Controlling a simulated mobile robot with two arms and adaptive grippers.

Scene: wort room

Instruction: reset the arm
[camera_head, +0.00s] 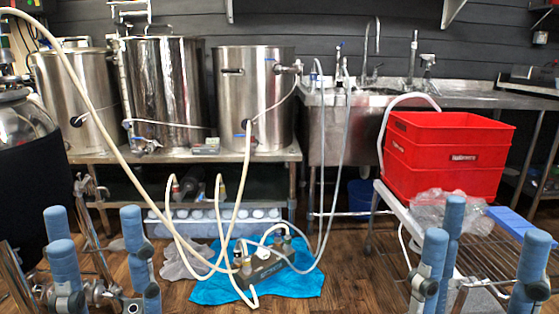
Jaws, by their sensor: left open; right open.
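My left gripper (97,230) is at the lower left, its blue-grey fingers upright and spread apart, with nothing between them. My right gripper (489,240) is at the lower right, its blue-grey fingers also upright and apart, with nothing held. Both are in the foreground near the bottom edge, and their lower parts are cut off by the frame. The right one stands in front of a wire-shelf cart (385,200).
Steel kettles (252,95) stand on a metal table at the back left. A sink counter (330,98) is at the back right. Stacked red crates (445,155) rest on the cart. Hoses loop to a pump (262,270) on a blue cloth (215,290) on the wooden floor.

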